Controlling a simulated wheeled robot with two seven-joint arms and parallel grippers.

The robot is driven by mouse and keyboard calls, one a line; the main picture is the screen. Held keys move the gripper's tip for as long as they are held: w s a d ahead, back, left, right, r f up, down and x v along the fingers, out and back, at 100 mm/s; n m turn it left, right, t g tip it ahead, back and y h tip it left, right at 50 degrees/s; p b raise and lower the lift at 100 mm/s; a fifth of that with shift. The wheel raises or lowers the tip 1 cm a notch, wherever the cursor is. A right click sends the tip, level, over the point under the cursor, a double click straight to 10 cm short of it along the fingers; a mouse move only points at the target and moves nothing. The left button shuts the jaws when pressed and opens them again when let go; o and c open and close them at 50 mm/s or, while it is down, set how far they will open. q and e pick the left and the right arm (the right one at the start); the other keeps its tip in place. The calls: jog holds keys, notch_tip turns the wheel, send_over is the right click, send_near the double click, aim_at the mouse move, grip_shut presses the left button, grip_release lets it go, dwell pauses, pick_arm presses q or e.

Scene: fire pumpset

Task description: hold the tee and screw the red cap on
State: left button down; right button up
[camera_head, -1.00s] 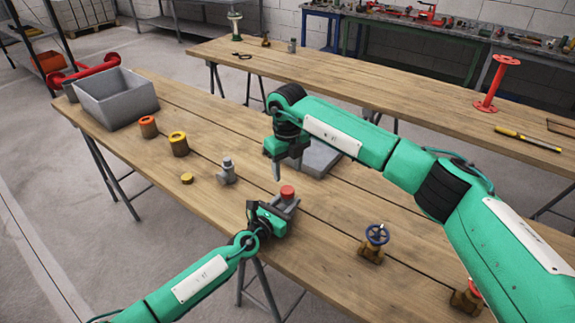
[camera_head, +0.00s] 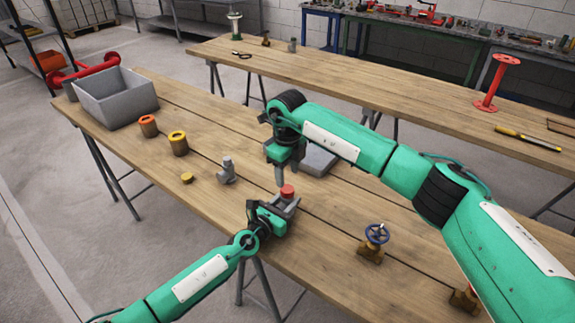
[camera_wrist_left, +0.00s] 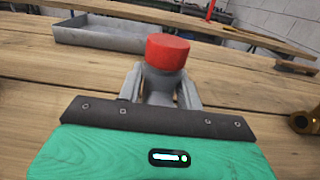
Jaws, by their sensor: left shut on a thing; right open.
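The red cap (camera_head: 287,191) sits on top of the grey tee (camera_wrist_left: 158,88), which stands near the front edge of the table. In the left wrist view the red cap (camera_wrist_left: 168,51) covers the tee's upper end; I cannot tell how far it is threaded. My left gripper (camera_wrist_left: 161,97) is shut on the tee, one finger on each side. My right gripper (camera_head: 280,176) is open, pointing down just above and slightly left of the cap in the head view, apparently not touching it. It does not show in the left wrist view.
A grey fitting (camera_head: 227,171) and a yellow cap (camera_head: 187,178) lie to the left. A shallow grey tray (camera_head: 320,160) is behind my right gripper. A blue-wheeled valve (camera_head: 376,238) stands to the right. A grey bin (camera_head: 117,101) and orange-topped and yellow-topped brass fittings stand farther left.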

aim_at(288, 189)
notch_tip(288, 189, down, 6)
jog(key=shift+r, duration=0.15)
dwell(0.3)
jog(key=c, duration=1)
jog(key=o, duration=1.2)
notch_tip(288, 189, up, 12)
